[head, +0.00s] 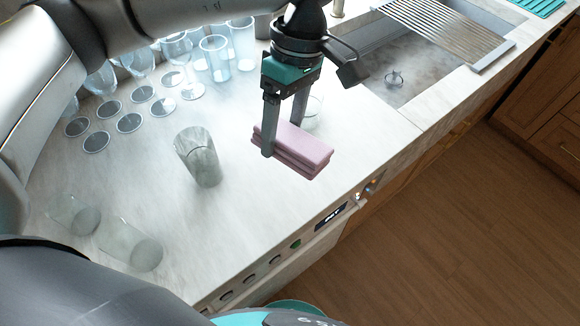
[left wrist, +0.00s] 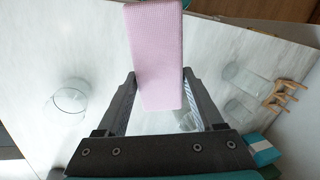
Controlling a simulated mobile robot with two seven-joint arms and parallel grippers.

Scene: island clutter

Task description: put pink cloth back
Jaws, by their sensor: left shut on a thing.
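The pink cloth (head: 292,148) is a folded, layered block. In the head view it is held above the pale counter (head: 250,215), near the front edge. My left gripper (head: 283,140) points down with its fingers on either side of the cloth, shut on it. In the left wrist view the cloth (left wrist: 156,60) stands out between the two fingers (left wrist: 158,108). Whether the cloth touches the counter is hard to tell. My right gripper is not in view.
A glass tumbler (head: 197,158) stands left of the cloth. Two more glasses (head: 130,245) (head: 74,214) are at the lower left. Several glasses (head: 214,58) crowd the back left. A sink (head: 395,75) with a slatted rack (head: 445,30) lies at the right.

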